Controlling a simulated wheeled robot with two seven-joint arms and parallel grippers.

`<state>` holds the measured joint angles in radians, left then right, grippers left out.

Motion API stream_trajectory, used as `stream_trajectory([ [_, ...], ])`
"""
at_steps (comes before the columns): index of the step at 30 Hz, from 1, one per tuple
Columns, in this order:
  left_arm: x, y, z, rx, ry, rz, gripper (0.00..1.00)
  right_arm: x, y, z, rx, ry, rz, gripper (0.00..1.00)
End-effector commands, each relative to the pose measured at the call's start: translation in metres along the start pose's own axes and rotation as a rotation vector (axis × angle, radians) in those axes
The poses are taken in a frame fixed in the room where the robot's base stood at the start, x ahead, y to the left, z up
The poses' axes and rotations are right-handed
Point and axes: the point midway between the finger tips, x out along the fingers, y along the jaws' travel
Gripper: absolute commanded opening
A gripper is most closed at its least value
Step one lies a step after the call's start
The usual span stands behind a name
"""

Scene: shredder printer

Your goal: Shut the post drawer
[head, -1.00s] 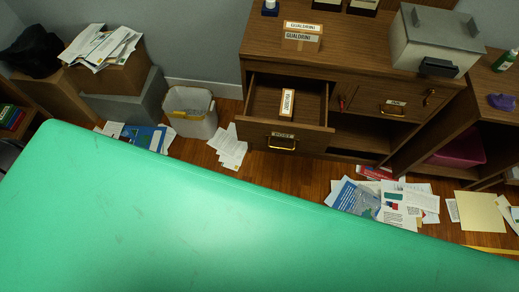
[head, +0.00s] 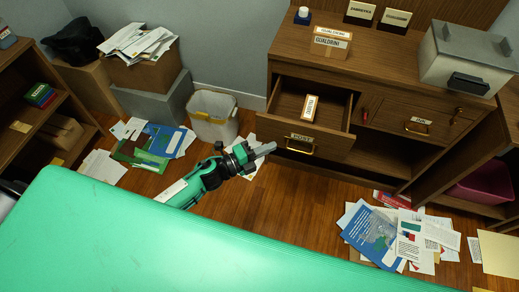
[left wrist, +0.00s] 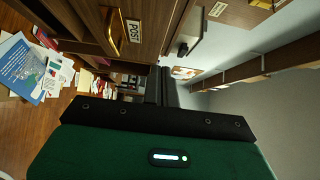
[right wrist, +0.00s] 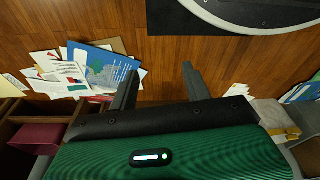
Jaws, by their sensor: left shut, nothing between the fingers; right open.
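The post drawer (head: 306,138) is pulled out of the wooden cabinet, with a POST label and a brass handle (head: 301,149) on its front. A small white-and-brown box labelled GUALDRINI (head: 310,107) stands inside it. My left gripper (head: 267,150) is shut and empty, just left of the drawer front and apart from it in the head view. The left wrist view shows the POST drawer front (left wrist: 146,30) and its handle (left wrist: 114,32) beside the fingers (left wrist: 164,86). My right gripper (right wrist: 159,88) is open and empty above the floor; it is not in the head view.
The JAM drawer (head: 417,125) beside it is closed. A waste bin (head: 213,118) stands left of the cabinet. Papers (head: 398,237) lie on the floor. A grey metal box (head: 465,60) sits on the cabinet top. Floor in front of the drawer is clear.

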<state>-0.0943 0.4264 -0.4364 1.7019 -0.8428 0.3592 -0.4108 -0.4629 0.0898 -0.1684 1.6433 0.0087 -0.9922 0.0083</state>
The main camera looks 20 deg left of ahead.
Motion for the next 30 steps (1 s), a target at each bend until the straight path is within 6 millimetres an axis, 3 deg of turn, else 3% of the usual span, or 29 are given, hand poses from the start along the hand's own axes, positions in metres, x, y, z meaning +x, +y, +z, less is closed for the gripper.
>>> stream_trajectory([
  [6,0.049,-0.002,0.000,-0.002,-0.001,-0.002,0.00,0.011,0.001,0.009,-0.003,-0.005,0.002,0.49],
  [12,0.071,0.000,0.018,-0.002,-0.002,0.000,0.00,0.017,0.002,0.012,-0.004,-0.004,0.004,0.49],
  [30,0.081,0.001,0.029,-0.003,-0.002,0.000,0.00,0.020,0.003,0.015,-0.004,-0.010,0.004,0.49],
])
